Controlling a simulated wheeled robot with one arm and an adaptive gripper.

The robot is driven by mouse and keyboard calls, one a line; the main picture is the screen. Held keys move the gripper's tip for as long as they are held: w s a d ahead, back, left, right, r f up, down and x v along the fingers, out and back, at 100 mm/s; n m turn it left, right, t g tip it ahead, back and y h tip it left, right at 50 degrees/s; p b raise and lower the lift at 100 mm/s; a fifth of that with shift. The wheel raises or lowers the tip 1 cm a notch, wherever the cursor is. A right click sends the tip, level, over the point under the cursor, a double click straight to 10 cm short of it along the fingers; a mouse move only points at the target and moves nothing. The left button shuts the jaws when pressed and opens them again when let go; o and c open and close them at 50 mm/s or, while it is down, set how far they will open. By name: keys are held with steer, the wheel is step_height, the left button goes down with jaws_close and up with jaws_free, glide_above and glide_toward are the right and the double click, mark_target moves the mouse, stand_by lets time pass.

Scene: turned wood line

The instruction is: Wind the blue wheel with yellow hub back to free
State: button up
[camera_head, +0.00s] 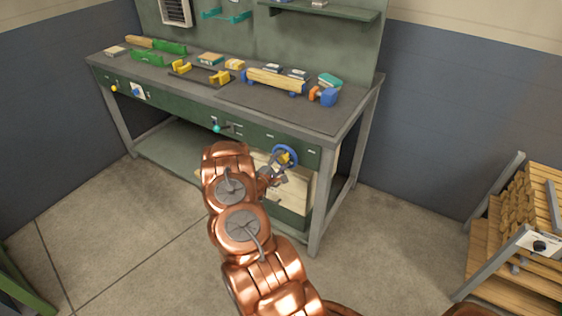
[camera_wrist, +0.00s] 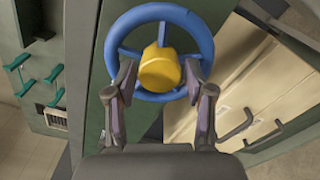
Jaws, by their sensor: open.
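The blue wheel (camera_head: 287,148) with its yellow hub (camera_head: 285,158) is mounted on the front of the green workbench, toward its right end. In the wrist view the blue wheel (camera_wrist: 199,30) fills the top middle, with the yellow hub (camera_wrist: 160,69) at its centre. My gripper (camera_wrist: 160,78) is open, its fingers reaching up to the lower part of the wheel, one on each side of the hub. I cannot tell whether the fingers touch the wheel or hub. In the head view my gripper (camera_head: 277,174) is just below the wheel, partly hidden by my arm.
The workbench top (camera_head: 310,113) holds several blocks and yellow and green pieces. A teal-knobbed lever (camera_head: 217,128) is on the bench front, left of the wheel. Pale panels (camera_wrist: 235,85) with dark handles lie beside the wheel. A wooden rack (camera_head: 525,215) stands right; floor between is clear.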

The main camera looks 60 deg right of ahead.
steer(key=a, duration=1.1)
steer(key=shift+s+a, duration=0.2)
steer(key=shift+a, duration=0.2)
steer(key=shift+w, duration=0.1)
